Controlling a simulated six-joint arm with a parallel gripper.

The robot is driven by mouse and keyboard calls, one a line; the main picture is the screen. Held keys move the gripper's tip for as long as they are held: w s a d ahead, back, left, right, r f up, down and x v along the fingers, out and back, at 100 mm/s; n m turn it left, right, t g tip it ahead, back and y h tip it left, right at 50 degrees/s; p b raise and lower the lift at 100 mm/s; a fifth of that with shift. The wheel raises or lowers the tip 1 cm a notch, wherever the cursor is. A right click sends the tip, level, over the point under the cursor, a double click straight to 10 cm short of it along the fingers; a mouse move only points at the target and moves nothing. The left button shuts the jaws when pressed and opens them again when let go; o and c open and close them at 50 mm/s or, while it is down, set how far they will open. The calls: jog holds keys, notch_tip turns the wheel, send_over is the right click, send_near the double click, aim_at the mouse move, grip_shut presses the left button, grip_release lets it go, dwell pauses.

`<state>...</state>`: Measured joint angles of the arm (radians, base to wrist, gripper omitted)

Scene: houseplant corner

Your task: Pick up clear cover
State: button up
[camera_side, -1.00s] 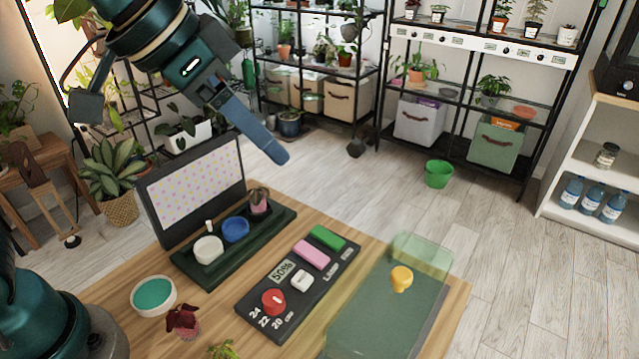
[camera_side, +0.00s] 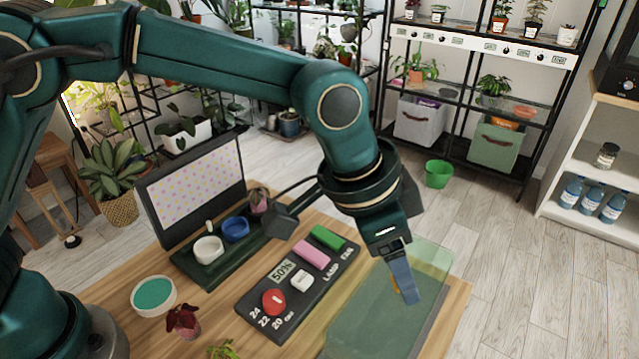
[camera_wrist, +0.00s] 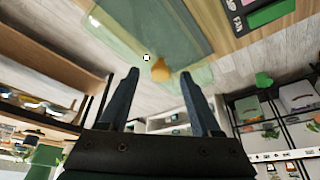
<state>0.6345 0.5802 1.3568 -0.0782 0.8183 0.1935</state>
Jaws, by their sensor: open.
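The clear cover (camera_side: 372,312) is a greenish see-through box with a yellow knob on top. It stands at the right end of the wooden table. My gripper (camera_side: 408,296) is above the cover, pointing down, and hides most of the knob in the side view. In the wrist view the yellow knob (camera_wrist: 161,71) shows beyond and between the two open fingers of my gripper (camera_wrist: 162,84). The cover (camera_wrist: 130,30) fills the upper middle there. The fingers hold nothing. I cannot tell the exact gap between fingertips and knob.
Left of the cover lies a black control panel (camera_side: 262,312) with a red dial, pink and green blocks. A dark tray (camera_side: 190,268) with small pots, a white bowl (camera_side: 153,296) and a red-leaved plant (camera_side: 184,320) stand further left. A green bucket (camera_side: 439,174) is on the floor.

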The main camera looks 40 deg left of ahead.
jog(key=shift+w+d+f, duration=0.15)
jog(key=shift+f, duration=0.35)
grip_shut()
dwell(1.1)
